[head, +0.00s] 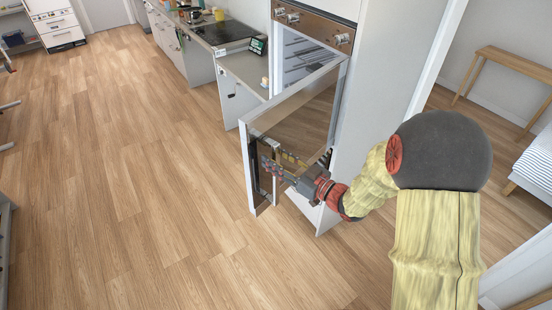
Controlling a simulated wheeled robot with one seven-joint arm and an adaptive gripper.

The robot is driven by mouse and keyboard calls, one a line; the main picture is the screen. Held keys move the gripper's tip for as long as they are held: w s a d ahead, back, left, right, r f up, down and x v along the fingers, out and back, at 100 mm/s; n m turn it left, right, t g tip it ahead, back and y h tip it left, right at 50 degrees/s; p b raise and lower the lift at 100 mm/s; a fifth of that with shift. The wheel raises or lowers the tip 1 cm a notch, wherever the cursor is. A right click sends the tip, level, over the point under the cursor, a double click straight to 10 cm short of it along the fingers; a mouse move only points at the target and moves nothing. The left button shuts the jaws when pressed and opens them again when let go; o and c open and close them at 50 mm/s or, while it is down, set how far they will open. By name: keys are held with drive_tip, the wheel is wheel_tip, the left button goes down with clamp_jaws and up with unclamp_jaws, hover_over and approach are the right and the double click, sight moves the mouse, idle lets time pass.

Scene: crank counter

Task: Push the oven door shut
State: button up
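The oven door (303,118) stands open, swung out from the tall white oven cabinet (378,75) toward the lower left. Its brown, glossy panel faces me, with a pale frame along the top. Behind it the oven's inside (292,58) shows, with pale racks. My gripper (268,166) is at the near, outer end of the door, low in front of its panel. The fingers overlap the door in the picture, so I cannot tell whether they touch it. They are too small and cluttered to tell open from shut.
An oven control panel (312,24) with knobs is above the opening. Wooden floor (150,180) is clear at left. A wooden table (512,65) and a bed (538,160) are at right.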

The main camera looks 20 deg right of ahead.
drive_tip(key=shift+c, duration=1.1)
clamp_jaws()
